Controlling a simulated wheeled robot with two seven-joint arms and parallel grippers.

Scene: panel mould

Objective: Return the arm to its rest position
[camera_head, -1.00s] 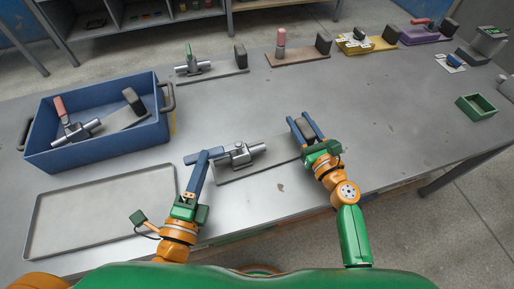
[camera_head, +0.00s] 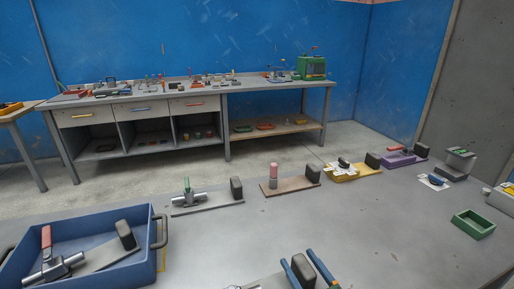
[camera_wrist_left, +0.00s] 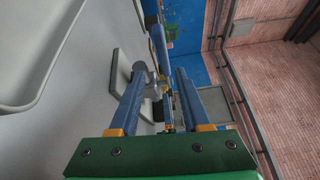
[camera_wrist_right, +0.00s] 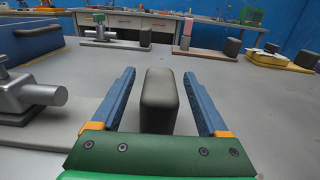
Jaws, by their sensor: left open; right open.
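My right gripper (camera_head: 298,257) is at the bottom edge of the head view, its two blue fingers on either side of a dark upright block (camera_head: 303,270). In the right wrist view the block (camera_wrist_right: 159,100) stands between the open fingers, with gaps on both sides. A grey metal clamp (camera_wrist_right: 25,97) is left of it. My left gripper (camera_wrist_left: 160,72) shows only in its wrist view, open, with a grey metal clamp body (camera_wrist_left: 145,75) and a blue handle (camera_wrist_left: 158,42) seen between and beyond its fingers. Whether it touches them, I cannot tell.
A blue bin (camera_head: 157,262) holding a red-handled clamp plate (camera_head: 95,257) is at the left. Fixtures on brown (camera_head: 290,187), yellow (camera_head: 342,176) and purple (camera_head: 396,160) plates line the far table edge. A green tray (camera_head: 473,224) is at right. A workbench (camera_head: 190,97) stands behind.

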